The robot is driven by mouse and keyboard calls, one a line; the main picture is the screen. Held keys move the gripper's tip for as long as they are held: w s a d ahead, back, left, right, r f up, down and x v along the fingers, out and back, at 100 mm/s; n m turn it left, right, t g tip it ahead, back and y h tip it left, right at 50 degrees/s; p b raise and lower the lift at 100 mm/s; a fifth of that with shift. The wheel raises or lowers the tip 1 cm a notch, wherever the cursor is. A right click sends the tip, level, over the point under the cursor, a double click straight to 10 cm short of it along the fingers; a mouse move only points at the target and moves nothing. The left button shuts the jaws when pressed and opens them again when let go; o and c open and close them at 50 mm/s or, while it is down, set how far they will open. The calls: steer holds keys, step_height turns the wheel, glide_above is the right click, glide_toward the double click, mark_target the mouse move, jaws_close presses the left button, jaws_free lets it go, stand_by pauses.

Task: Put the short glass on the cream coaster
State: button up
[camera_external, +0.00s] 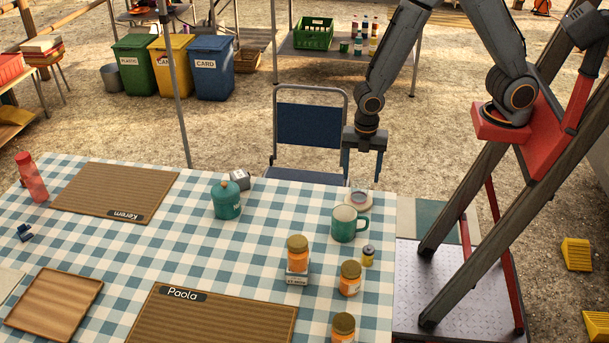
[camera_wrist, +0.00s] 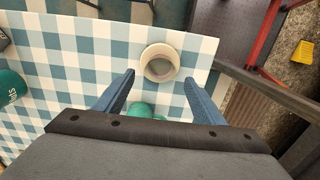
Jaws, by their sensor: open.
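My gripper (camera_external: 361,178) is open and empty, pointing down above the far right corner of the checked table. Below it, behind the green mug (camera_external: 344,226), is a small round cream thing (camera_external: 358,199). In the wrist view (camera_wrist: 160,47) it is a cream disc with a paler, greyish round shape on it, just beyond the fingertips. It looks like the cream coaster with something short and clear on it, but I cannot tell for sure whether that is the short glass. No other short glass is distinguishable. The green mug is partly hidden by my gripper in the wrist view (camera_wrist: 147,110).
A teal pot (camera_external: 226,201) stands further left. Two brown placemats (camera_external: 114,192) and a wooden tray (camera_external: 55,298) lie on the table. A blue chair (camera_external: 309,126) stands behind it.

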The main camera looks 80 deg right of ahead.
steer(key=s+d+r+m, duration=0.4)
steer(key=d+r+m, duration=0.1)
steer(key=m, duration=0.4)
steer(key=s+d+r+m, duration=0.4)
steer(key=d+m, duration=0.3)
steer(key=m, duration=0.2)
steer(key=shift+s+d+r+t, duration=0.25)
steer(key=shift+s+r+t, duration=0.05)
steer(key=shift+r+t, duration=0.1)
